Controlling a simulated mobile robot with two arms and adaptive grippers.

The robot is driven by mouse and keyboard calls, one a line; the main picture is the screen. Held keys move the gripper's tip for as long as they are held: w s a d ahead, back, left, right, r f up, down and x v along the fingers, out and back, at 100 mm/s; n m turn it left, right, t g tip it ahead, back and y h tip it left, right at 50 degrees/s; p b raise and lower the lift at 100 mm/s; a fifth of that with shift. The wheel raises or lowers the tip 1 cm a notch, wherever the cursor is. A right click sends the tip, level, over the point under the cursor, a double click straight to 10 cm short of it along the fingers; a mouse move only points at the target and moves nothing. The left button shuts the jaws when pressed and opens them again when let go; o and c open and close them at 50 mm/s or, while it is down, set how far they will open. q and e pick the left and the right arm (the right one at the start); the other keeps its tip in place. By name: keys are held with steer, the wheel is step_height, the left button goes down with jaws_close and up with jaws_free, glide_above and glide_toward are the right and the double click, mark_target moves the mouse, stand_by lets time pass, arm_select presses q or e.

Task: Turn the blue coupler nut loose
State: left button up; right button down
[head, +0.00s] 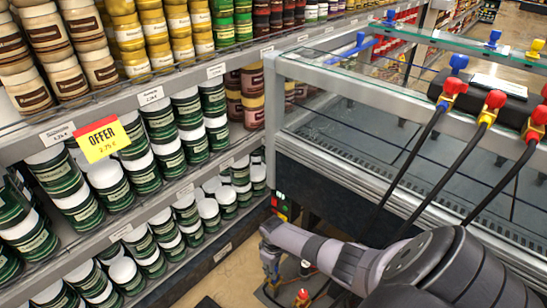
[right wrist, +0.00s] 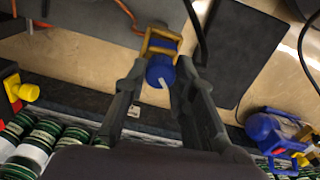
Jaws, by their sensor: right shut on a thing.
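The blue coupler nut (right wrist: 159,72) shows in the right wrist view, between the fingertips of my right gripper (right wrist: 160,74). A white mark shows on its face, and a yellow-orange bracket-like part (right wrist: 160,40) is right behind it. My right gripper is shut on the nut, with one finger on each side. In the head view, my right gripper (head: 271,270) points down low beside the shelf and the glass case. The nut cannot be made out clearly there. My left gripper is in neither view.
Shelves of jars (head: 180,130) stand at the left. A glass-topped case (head: 350,130) is at the back right, with black hoses (head: 410,155) hanging across its front. In the right wrist view, a blue pump-like body (right wrist: 270,130) lies at right and a dark mat (right wrist: 237,50) beyond.

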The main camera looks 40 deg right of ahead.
steer(key=shift+n, duration=2.9)
steer(key=c, duration=1.3)
jaws_free()
step_height(320, 180, up, 12)
